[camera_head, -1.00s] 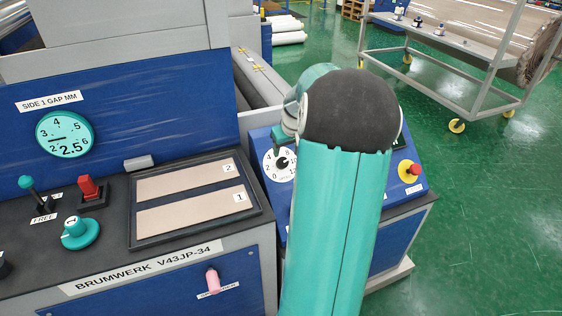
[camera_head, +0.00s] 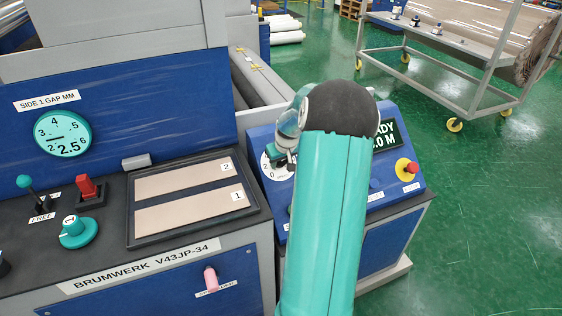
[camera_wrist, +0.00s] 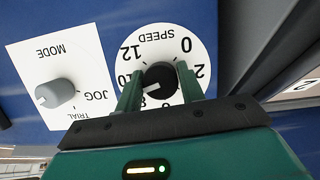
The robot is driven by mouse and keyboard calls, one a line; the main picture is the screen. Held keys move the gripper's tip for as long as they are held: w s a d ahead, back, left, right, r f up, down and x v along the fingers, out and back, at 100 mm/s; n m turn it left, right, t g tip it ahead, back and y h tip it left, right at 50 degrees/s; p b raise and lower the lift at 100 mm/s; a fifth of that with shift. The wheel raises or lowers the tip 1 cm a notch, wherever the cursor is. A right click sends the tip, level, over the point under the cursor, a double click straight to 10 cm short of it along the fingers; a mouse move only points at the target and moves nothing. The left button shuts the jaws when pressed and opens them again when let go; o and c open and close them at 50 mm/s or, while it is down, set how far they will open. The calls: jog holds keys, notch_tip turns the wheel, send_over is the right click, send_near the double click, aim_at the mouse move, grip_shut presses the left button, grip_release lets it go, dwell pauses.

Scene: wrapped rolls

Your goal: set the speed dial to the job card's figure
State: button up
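The speed dial (camera_wrist: 190,87) is a white disc marked SPEED with a black knob (camera_wrist: 161,78), in the middle of the wrist view. A pale mark on the knob points to the picture's lower left; fingers hide some figures. My gripper (camera_wrist: 159,69) is open, its two green fingers on either side of the knob. Contact with the knob cannot be told. In the head view my gripper (camera_head: 281,158) is over the dial (camera_head: 266,168), which is partly hidden. I cannot make out a job card in either view.
A MODE knob (camera_wrist: 55,93) sits beside the dial. The sloped panel also carries a partly hidden display (camera_head: 386,134) and a red stop button (camera_head: 411,168). Left are a teal knob (camera_head: 77,232), a red switch (camera_head: 86,187) and a gap gauge (camera_head: 62,134). A cart (camera_head: 470,95) stands behind.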

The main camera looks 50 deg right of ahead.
jog(key=c, duration=0.5)
jog(key=shift+o, duration=0.2)
jog(key=m+t+y, duration=0.1)
jog(key=m, duration=0.4)
jog(key=m+t, duration=0.1)
jog(key=m, duration=0.2)
jog(key=m+y, duration=0.1)
jog(key=m, duration=0.2)
jog(key=shift+t, duration=0.4)
jog(key=o, duration=1)
